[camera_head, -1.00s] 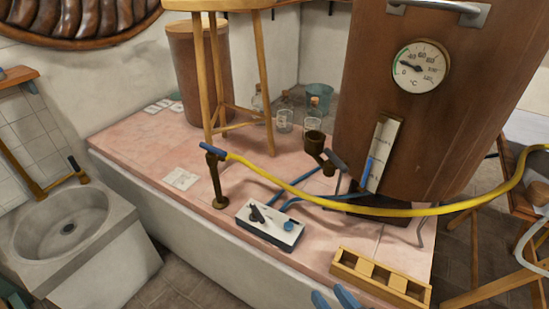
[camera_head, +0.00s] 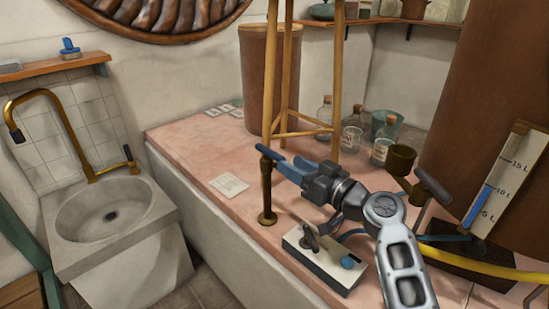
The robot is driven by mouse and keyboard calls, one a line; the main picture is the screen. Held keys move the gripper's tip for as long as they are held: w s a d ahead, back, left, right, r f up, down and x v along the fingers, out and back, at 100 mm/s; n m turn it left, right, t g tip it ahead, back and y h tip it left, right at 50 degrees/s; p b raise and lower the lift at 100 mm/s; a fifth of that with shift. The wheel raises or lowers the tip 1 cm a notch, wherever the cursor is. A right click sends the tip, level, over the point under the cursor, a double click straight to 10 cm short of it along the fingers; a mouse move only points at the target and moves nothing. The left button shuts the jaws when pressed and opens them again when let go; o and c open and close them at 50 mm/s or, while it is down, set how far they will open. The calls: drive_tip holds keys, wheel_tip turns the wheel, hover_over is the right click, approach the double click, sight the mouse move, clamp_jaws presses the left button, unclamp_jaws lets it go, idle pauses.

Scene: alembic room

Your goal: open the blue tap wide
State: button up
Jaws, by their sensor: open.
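The blue tap is a brass upright post (camera_head: 266,190) on the pink counter, with a blue lever (camera_head: 264,151) across its top. My gripper (camera_head: 287,160) has blue fingers and reaches from the right to the lever. Its fingers are open at the lever's right part. Fingers and lever are both blue and overlap in the picture, so I cannot tell whether they touch. The right end of the lever is partly hidden by the fingers.
A white box with a switch and blue knob (camera_head: 325,258) sits just below my arm. Wooden stool legs (camera_head: 336,70), glass bottles (camera_head: 325,112) and a dark-handled valve (camera_head: 432,184) stand nearby. A yellow hose (camera_head: 487,271) runs right. A stone basin (camera_head: 110,215) is left.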

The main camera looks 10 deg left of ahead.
sight(274, 152)
drive_tip(key=shift+x, duration=3.6)
drive_tip(key=shift+c, duration=0.3)
clamp_jaws()
